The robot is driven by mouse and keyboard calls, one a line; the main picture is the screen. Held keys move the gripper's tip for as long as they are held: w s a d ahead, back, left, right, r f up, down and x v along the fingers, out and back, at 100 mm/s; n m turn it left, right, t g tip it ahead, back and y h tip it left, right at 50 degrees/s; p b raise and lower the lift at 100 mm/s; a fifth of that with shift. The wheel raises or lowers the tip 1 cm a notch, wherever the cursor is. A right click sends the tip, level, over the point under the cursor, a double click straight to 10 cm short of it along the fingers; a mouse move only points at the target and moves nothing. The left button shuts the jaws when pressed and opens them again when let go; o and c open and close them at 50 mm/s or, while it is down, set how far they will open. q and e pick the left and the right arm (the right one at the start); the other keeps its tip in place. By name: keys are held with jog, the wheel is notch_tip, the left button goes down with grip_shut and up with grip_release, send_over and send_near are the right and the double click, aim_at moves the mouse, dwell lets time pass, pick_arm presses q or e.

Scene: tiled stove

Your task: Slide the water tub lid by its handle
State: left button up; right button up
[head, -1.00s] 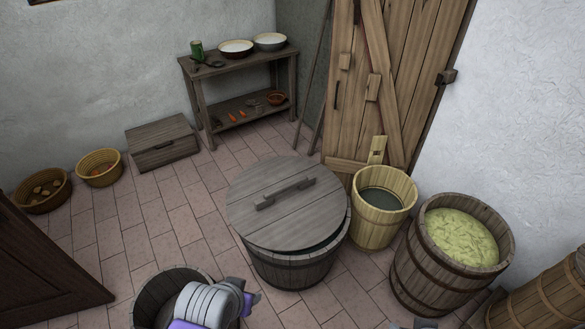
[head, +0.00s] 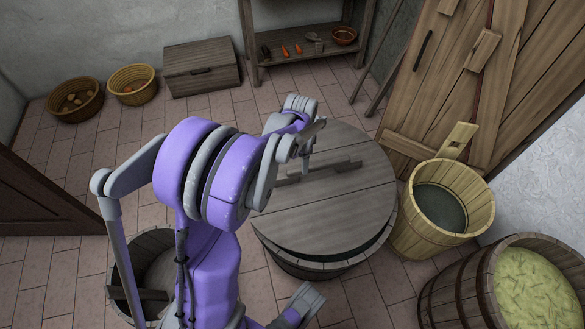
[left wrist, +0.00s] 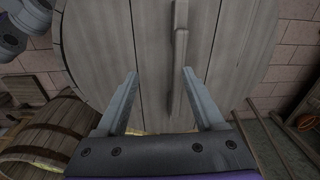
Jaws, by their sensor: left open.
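The round grey wooden lid (head: 345,215) lies on the dark water tub (head: 300,268). A dark gap shows along its near right edge. Its long bar handle (head: 343,167) runs across the top and is partly hidden by my arm. My left gripper (head: 308,152) is over the lid at the handle's left part. In the left wrist view its two fingers (left wrist: 160,73) are open and point at the lid. The handle (left wrist: 180,70) appears between them, closer to the right finger; I cannot tell whether they touch. A grey and purple part of my right arm (head: 300,303) shows low in the head view; its jaws are unclear.
A light wooden bucket (head: 437,205) stands close to the tub's right. A barrel of pale green shreds (head: 540,285) is at lower right. An open dark tub (head: 150,262) stands at the left, partly behind my arm. A chest (head: 202,68) and baskets (head: 132,85) are further back.

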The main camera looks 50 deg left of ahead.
pick_arm(q)
jog(key=b, duration=0.2)
send_over(290, 177)
jog(key=w, duration=0.1)
jog(key=shift+m+g, duration=0.4)
jog(key=f, duration=0.7)
jog(key=shift+w+a+f, duration=0.1)
jog(key=shift+a, duration=0.25)
jog(key=shift+a+f, duration=0.15)
jog(key=shift+f, duration=0.15)
notch_tip(290, 177, down, 10)
jog(key=b, duration=0.2)
jog(key=shift+f+b, duration=0.15)
jog(key=shift+b, duration=0.15)
pick_arm(e)
notch_tip(290, 177, down, 7)
jog(key=shift+w+r, duration=0.15)
jog(key=shift+w, duration=0.1)
pick_arm(q)
jog(key=shift+c, duration=0.2)
grip_shut()
